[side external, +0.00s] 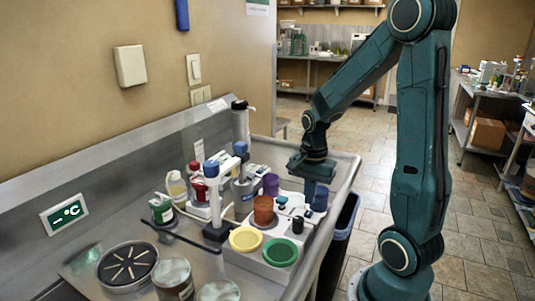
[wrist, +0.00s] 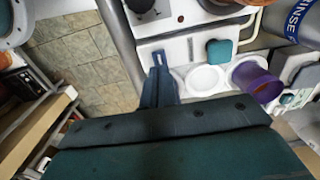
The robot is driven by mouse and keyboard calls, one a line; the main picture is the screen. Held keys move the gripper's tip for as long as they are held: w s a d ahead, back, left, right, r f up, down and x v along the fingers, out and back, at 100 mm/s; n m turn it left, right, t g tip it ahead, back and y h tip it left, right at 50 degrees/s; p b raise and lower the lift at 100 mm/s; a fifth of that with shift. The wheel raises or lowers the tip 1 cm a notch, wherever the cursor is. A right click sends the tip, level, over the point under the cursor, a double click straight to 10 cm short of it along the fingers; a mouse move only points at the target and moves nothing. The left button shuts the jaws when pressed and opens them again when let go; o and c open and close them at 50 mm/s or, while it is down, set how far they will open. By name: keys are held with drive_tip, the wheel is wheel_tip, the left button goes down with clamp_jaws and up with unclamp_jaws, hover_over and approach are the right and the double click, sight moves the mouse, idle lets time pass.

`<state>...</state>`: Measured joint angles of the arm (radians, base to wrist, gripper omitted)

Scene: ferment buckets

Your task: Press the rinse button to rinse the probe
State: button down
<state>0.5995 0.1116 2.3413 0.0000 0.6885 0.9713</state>
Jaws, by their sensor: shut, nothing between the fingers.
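A white station (side external: 262,262) on the steel bench carries a small teal square button (side external: 282,199), which also shows in the wrist view (wrist: 218,52). A grey cylinder lettered "RINSE" (wrist: 291,18) is at the upper right of the wrist view. My gripper (wrist: 158,62) is shut and empty, with its fingertips over the station's edge, left of the teal button and apart from it. In the side view my gripper (side external: 319,204) is low at the station's right side. I cannot tell for sure which item is the probe.
A purple cup (side external: 271,184), a brown cup (side external: 263,208), a yellow ring (side external: 245,239) and a green ring (side external: 280,251) are on the station. A black knob (side external: 297,225) stands near its right edge. White stands with blue tops (side external: 211,168) rise behind. The aisle floor is open.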

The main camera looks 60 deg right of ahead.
drive_tip(key=shift+r, duration=1.25)
